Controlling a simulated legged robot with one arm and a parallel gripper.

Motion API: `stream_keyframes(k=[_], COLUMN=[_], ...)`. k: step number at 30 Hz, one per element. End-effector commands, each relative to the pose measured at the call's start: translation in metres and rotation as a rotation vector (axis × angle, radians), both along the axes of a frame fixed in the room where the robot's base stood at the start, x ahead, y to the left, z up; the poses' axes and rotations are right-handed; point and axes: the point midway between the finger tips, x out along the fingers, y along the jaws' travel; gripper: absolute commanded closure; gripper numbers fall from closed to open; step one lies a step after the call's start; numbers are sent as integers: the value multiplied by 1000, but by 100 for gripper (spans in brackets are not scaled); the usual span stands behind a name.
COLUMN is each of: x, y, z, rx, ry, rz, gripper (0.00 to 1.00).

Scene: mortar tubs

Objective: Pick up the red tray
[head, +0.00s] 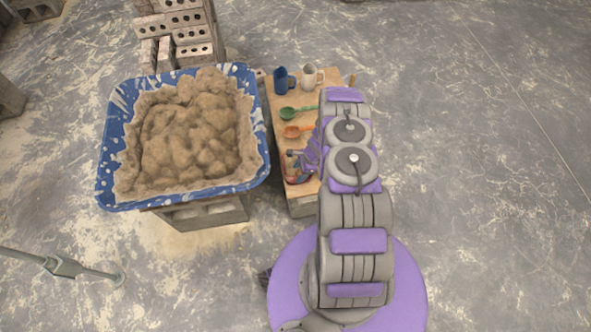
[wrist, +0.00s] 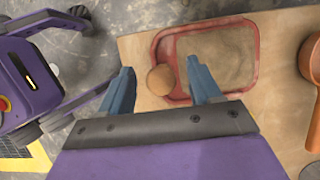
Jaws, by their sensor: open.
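The red tray (wrist: 254,55) lies flat on a wooden board, with a red rim and a grey-brown inside. A round tan knob or ball (wrist: 160,80) shows at its left edge; I cannot tell whether it is joined to the tray. My gripper (wrist: 160,66) is open, its two blue-grey fingers on either side of this round piece. The right finger overlaps the tray's inside in the picture; contact is not clear. In the head view my gripper (head: 296,158) is above the board's near end and hides much of the tray (head: 290,179).
The board (head: 284,98) also holds a blue mug (head: 284,82), a white mug (head: 310,77), a green spoon (head: 298,113) and an orange spoon (head: 296,131). The orange one (wrist: 312,65) is right of the tray. A blue mortar tub (head: 113,150) stands close left; open floor lies right.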

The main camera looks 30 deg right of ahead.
Motion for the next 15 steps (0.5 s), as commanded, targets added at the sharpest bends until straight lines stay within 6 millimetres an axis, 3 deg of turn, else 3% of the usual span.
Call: stream_keyframes(k=[9, 15], x=[2, 3], y=[8, 12], z=[-43, -46], rx=[-2, -7], ry=[-3, -2], rz=[1, -1], gripper=[37, 37])
